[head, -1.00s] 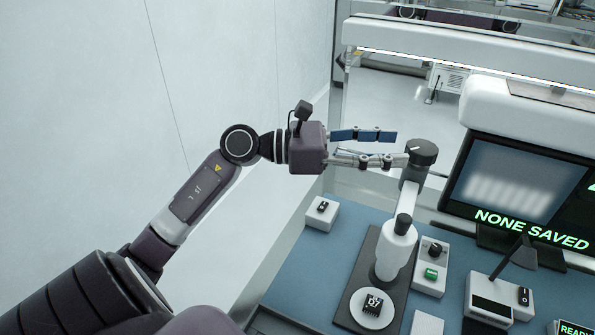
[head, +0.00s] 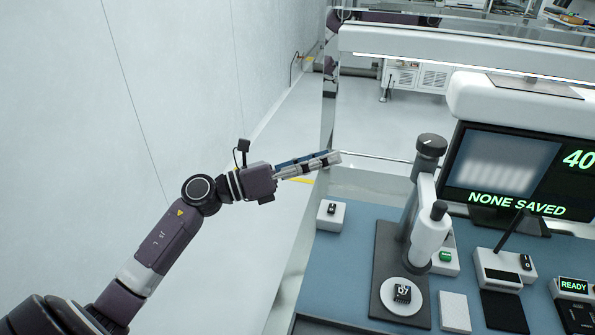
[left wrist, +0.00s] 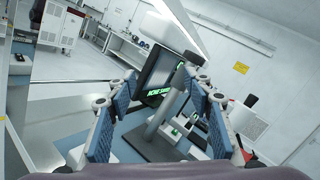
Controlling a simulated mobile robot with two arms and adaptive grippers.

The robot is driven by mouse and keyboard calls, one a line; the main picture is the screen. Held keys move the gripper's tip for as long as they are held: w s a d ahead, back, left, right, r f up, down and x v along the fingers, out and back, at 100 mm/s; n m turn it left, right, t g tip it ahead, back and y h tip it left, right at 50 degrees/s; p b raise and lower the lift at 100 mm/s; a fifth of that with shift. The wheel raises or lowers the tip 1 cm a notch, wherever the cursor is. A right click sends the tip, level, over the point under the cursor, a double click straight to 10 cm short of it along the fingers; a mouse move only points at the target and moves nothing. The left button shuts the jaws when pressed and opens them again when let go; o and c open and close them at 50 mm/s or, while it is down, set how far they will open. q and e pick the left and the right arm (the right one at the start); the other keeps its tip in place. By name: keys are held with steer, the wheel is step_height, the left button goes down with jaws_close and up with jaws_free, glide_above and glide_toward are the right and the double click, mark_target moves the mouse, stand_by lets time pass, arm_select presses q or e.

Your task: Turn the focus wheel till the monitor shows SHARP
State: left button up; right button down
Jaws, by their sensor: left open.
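The focus wheel appears to be the dark knob (head: 431,146) with a white mark, on top of the microscope-like stand (head: 428,240). The monitor (head: 463,196) shows blurred pale bars, "NONE SAVED" and "40"; I see no SHARP on it. My left gripper (head: 337,158) is open and empty, left of the knob and clearly apart from it. In the left wrist view, the open fingers frame the stand and the monitor (left wrist: 155,75). My right gripper is not in view.
A dark chip on a round white plate (head: 382,297) sits at the stand's foot. A small switch box (head: 331,216) stands at the blue bench's left edge. A box with a green button (head: 446,257) is beside the stand. The floor left of the bench is clear.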

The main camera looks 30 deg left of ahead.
arm_select(q)
steer(key=w+a+f+n+t+y, duration=0.1)
steer(key=w+a+f+n+y, duration=0.1)
steer(key=a+f+n, duration=0.2)
step_height(320, 180, down, 2)
steer(key=shift+f+n, duration=0.1)
steer(key=shift+n, duration=0.5)
